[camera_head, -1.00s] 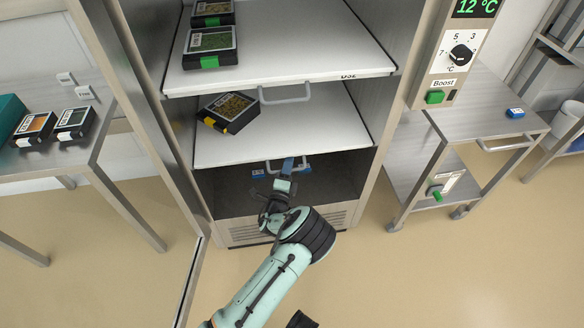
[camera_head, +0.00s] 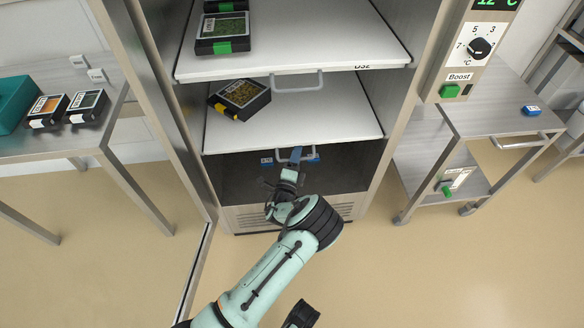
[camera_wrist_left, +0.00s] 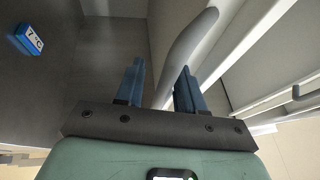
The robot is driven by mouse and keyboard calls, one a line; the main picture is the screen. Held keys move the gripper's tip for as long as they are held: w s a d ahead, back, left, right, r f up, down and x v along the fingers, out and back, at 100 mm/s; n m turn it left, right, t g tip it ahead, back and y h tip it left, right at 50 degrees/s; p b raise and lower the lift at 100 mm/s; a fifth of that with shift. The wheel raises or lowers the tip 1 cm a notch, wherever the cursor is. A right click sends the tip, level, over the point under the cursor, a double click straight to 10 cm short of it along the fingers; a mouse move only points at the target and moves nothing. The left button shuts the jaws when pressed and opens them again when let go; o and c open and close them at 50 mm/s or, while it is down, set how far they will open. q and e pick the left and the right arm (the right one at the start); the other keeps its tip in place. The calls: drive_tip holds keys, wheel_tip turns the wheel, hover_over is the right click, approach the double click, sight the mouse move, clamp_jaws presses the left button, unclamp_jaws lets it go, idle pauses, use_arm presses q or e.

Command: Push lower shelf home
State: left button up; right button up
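The lower shelf (camera_head: 300,128) is a white board in the open steel cabinet, with a dark carton on its left part. Its grey bow handle (camera_head: 281,158) is at the front edge; the handle also shows in the left wrist view (camera_wrist_left: 186,50). My left gripper (camera_head: 296,153) is at this handle. In the left wrist view its two blue fingers (camera_wrist_left: 158,82) stand apart, with the handle passing between them or just beyond; contact is unclear. The gripper hides part of the handle in the head view. My right gripper is not recognisable in view.
The upper shelf (camera_head: 300,52) holds green-labelled cartons and has its own handle (camera_head: 297,80). The cabinet's open door edge (camera_head: 160,115) stands left. A side table (camera_head: 40,150) with cartons is at left, a steel trolley (camera_head: 492,121) at right. The floor in front is clear.

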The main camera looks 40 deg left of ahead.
use_arm(q)
drive_tip(key=p+v, duration=0.2)
drive_tip(key=v, duration=1)
drive_tip(key=shift+s, duration=0.25)
use_arm(e)
drive_tip(key=w+a+r+t, duration=0.1)
drive_tip(key=w+r, duration=0.3)
drive_tip(key=shift+r, duration=0.25)
use_arm(q)
drive_tip(key=shift+d+f, duration=0.1)
drive_tip(key=shift+f, duration=0.05)
